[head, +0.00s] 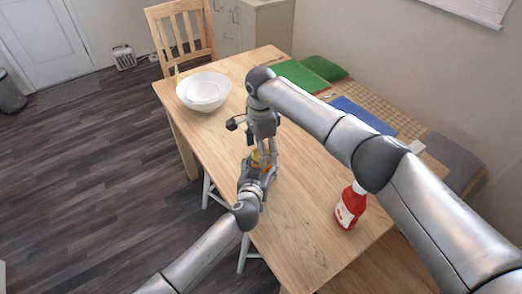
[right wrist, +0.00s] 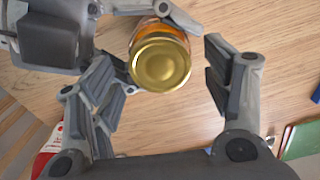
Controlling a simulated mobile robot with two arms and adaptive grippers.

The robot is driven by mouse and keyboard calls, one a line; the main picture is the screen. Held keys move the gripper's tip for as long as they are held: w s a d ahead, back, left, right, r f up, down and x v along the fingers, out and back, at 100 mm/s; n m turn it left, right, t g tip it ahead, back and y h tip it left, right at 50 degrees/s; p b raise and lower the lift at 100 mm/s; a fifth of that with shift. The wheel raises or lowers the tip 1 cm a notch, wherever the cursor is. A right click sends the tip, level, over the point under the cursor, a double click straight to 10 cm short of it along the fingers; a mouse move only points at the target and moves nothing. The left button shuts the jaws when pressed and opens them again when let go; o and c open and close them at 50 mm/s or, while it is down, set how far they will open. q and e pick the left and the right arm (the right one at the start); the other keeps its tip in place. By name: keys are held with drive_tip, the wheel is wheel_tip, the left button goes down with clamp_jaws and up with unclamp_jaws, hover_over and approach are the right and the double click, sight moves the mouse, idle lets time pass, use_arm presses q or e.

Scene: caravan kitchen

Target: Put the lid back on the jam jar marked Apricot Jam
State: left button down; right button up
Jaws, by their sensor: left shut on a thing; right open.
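The jam jar (right wrist: 157,27) has orange contents and stands on the wooden table. In the head view it is mostly hidden between my grippers, with a bit of gold and orange showing (head: 257,158). A round gold lid (right wrist: 160,62) sits on top of the jar; I cannot tell if it is tight. No label can be read. My left gripper (head: 259,175) is shut on the jar from the side, low down. My right gripper (head: 262,151) is above the jar, pointing down. Its open fingers are on either side of the lid, apart from it, in the right wrist view.
A red bottle (head: 350,206) stands near the table's right part. White bowls (head: 204,91) are at the far left corner. Green (head: 298,76) and blue (head: 362,115) flat items lie along the back right. The table (head: 300,195) is clear around the jar.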

wheel_tip(320, 180, up, 4)
drive_tip(key=shift+f, duration=0.1)
drive_tip(key=shift+c, duration=0.2)
wheel_tip(320, 180, up, 4)
drive_tip(key=shift+f+n, duration=0.25)
drive_tip(key=shift+n, duration=0.75)
drive_tip(key=shift+f, duration=4.05)
